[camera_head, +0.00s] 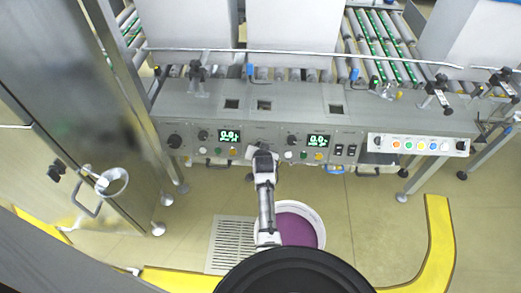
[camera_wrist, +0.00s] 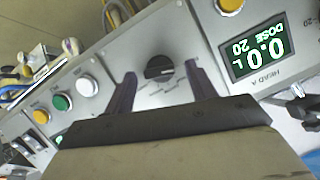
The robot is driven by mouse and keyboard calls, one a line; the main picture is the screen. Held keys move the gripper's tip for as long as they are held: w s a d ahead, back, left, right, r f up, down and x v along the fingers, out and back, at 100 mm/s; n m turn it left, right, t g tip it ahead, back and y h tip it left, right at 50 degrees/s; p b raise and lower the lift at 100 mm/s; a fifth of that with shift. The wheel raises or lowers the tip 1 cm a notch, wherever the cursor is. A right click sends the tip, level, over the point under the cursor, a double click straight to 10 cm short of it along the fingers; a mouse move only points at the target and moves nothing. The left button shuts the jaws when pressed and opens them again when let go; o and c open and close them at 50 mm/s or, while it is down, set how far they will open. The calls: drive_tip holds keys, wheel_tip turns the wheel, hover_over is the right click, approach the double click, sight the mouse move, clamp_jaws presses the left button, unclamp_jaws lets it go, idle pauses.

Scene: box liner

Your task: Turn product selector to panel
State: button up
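A black round selector knob (camera_wrist: 160,67) sits on the grey control panel (camera_wrist: 112,68) in the wrist view. A raised bar crosses its face, roughly level in the picture. The printed marks around it are too small to read. My gripper (camera_wrist: 160,72) is open, with one dark finger on each side of the knob and gaps between fingers and knob. In the head view my gripper (camera_head: 263,154) is at the panel front between the two green displays, and it hides this knob.
A green HEAD A display (camera_wrist: 259,48) and a yellow button (camera_wrist: 230,5) are to the right of the knob. White (camera_wrist: 87,86) and green (camera_wrist: 62,102) buttons are to its left. A bucket of purple liquid (camera_head: 298,228) stands on the floor below the panel.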

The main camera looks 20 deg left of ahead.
drive_tip(key=b+v, duration=0.1)
drive_tip(key=v, duration=1.2)
drive_tip(key=shift+s+r, duration=0.25)
drive_tip(key=shift+s, duration=0.05)
drive_tip(key=shift+d, duration=0.15)
